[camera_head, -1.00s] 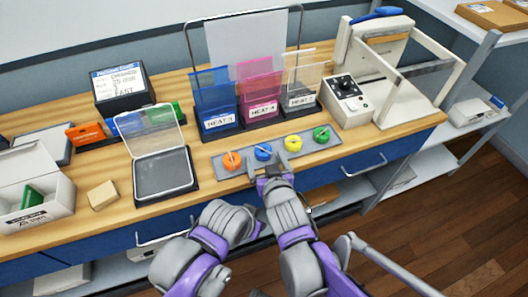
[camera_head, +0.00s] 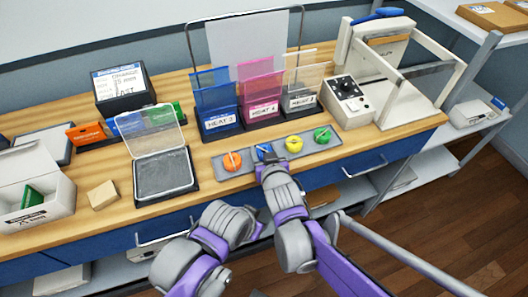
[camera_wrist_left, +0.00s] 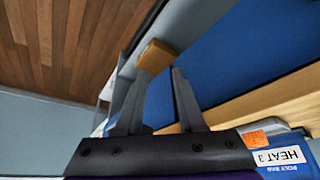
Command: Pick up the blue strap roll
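The blue strap roll (camera_head: 264,149) sits on the grey tray (camera_head: 218,166) near the table's front edge, between the orange roll (camera_head: 232,161) and the yellow roll (camera_head: 294,142). My right gripper (camera_head: 270,159) is at the blue roll from the front and covers its lower part. Whether its fingers are apart or closed on the roll cannot be told. In the left wrist view, my left gripper (camera_wrist_left: 158,75) has its two fingers apart with nothing between them. Its fingers do not show clearly in the head view.
A green roll (camera_head: 322,135) is at the tray's right end. Blue, pink and clear bag holders (camera_head: 263,108) stand behind the tray. An open clear-lidded case (camera_head: 165,174) is to the left, and a white machine (camera_head: 346,102) to the right.

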